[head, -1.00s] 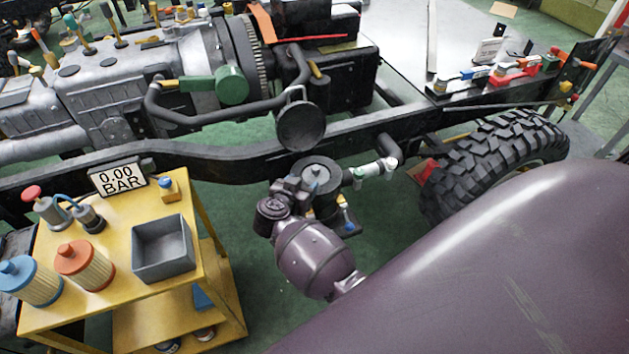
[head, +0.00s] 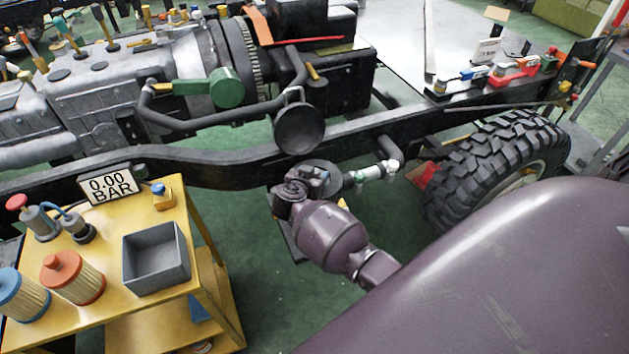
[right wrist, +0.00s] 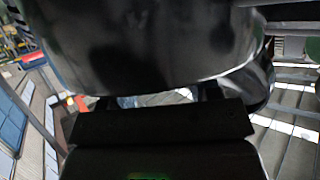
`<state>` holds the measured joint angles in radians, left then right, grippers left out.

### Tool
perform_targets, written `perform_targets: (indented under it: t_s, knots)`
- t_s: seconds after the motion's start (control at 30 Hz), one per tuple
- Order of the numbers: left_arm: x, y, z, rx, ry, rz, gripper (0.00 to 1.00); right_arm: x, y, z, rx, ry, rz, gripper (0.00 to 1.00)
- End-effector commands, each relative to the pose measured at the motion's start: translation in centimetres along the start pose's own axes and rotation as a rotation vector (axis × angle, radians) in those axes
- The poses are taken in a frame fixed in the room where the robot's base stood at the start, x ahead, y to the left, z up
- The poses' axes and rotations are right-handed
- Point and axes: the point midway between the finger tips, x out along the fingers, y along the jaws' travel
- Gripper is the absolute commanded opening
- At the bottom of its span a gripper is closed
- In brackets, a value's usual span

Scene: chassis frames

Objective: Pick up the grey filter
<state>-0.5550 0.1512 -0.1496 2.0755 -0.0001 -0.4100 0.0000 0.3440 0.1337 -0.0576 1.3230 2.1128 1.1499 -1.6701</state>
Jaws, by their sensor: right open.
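The grey filter appears to be the dark grey round body (head: 325,165) under the chassis rail in the head view, mostly covered by my right wrist. My right gripper (head: 316,180) is in front of it, and its fingers are largely hidden there. In the right wrist view a large glossy dark rounded body (right wrist: 150,45) fills the top, close ahead of my open right gripper (right wrist: 158,98). I cannot tell whether the fingers touch it. My left gripper is out of view.
A yellow cart (head: 100,318) at the left carries a grey bin (head: 157,258), an orange filter (head: 73,278), a blue filter (head: 20,296) and a pressure display (head: 110,188). The chassis rail (head: 230,172) runs above my right gripper. A tyre (head: 500,165) stands at the right.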

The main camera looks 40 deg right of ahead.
Motion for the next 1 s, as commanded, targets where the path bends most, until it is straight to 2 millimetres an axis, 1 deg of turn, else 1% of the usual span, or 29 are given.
perform_targets:
  t_s: [0.07,0.17,0.43,0.47,0.7,0.8,0.87,0.97,1.0]
  knots:
    - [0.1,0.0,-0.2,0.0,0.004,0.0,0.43,-0.1,0.0,-0.1,0.001,0.001,0.0,0.57]
    - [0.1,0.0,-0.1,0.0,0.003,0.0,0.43,-0.1,0.0,-0.1,0.001,0.001,0.0,0.43]
    - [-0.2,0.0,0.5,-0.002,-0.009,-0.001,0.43,-0.1,0.0,-0.1,0.001,0.0,0.0,0.01]
    - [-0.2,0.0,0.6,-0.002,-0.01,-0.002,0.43,-0.1,0.0,-0.1,0.001,0.0,0.0,0.0]
    - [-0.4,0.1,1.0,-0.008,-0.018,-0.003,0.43,-0.1,0.0,-0.1,0.001,0.001,0.0,0.0]
    - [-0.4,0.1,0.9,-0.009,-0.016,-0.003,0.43,-0.2,0.0,-0.3,0.002,0.001,-0.001,0.0]
    - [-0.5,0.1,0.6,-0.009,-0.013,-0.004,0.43,-0.3,-0.1,-0.7,0.003,0.002,-0.001,0.0]
    - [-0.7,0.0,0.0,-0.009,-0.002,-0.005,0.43,-0.8,-0.1,-1.9,0.008,0.003,-0.002,0.0]
    - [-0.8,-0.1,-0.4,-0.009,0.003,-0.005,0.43,-1.1,-0.1,-2.5,0.008,0.004,-0.003,0.0]
